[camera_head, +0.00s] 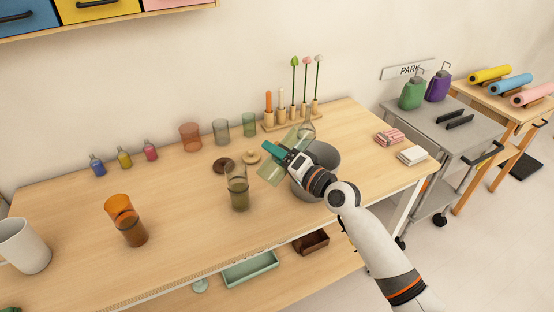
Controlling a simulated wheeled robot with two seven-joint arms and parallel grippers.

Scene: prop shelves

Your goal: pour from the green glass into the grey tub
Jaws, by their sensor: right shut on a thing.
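My right gripper (277,152) comes in from the lower right and is shut on the green glass (271,171), a see-through pale green glass. The glass is tilted well away from upright and held above the table at the left side of the grey tub (329,157). My gripper hides the middle of the glass, and I cannot tell whether anything is flowing from it. The grey tub is a round bowl standing on the table, partly hidden behind my gripper and wrist. My left gripper is not in view.
A dark-filled glass (237,187) stands left of the tub, with an orange glass (127,219) and white mug (24,246) farther left. Several glasses and small bottles line the back. A peg rack (291,118) stands behind the tub.

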